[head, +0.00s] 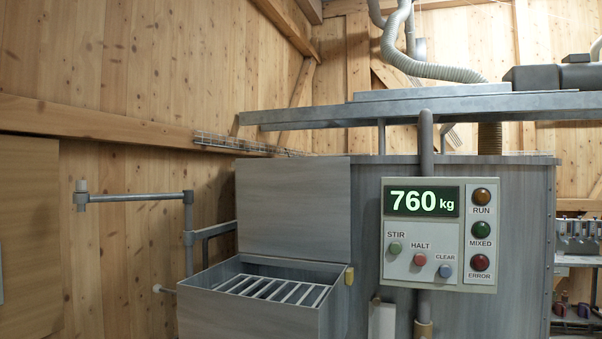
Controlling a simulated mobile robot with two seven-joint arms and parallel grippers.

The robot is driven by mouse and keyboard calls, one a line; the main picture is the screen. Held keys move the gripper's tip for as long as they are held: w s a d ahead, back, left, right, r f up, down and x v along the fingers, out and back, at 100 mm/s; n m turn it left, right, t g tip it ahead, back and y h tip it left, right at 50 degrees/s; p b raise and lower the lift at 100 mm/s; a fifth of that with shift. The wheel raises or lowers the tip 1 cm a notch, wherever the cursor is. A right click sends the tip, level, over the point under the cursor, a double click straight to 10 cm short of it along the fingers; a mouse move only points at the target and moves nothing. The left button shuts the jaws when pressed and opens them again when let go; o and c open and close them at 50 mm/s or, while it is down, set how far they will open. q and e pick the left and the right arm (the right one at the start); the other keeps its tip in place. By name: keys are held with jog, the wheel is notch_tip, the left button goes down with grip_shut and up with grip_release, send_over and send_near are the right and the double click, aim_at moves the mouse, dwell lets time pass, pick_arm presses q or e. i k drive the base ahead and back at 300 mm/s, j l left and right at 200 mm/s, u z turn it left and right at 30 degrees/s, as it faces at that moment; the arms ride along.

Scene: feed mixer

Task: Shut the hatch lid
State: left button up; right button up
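The hatch lid (293,210) is a flat grey panel that stands upright at the back edge of the hatch box, against the mixer body. The hatch box (247,312) is below it in the head view, open at the top. A grating of pale bars (276,289) shows inside its opening. A small yellowish piece (349,276) sits at the right side of the box, near the foot of the lid. Neither of my grippers shows in the head view.
A control panel (440,235) reading 760 kg, with buttons and lamps, is right of the hatch on the mixer body (525,225). A pipe arm (138,197) stands out left of the lid. The space in front of the lid and above the grating looks free.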

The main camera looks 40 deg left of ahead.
aim_at(299, 208)
jog(key=j+z, duration=0.35)
jog(key=j, duration=0.75)
jog(key=j+z, duration=0.1)
jog(key=j, duration=1)
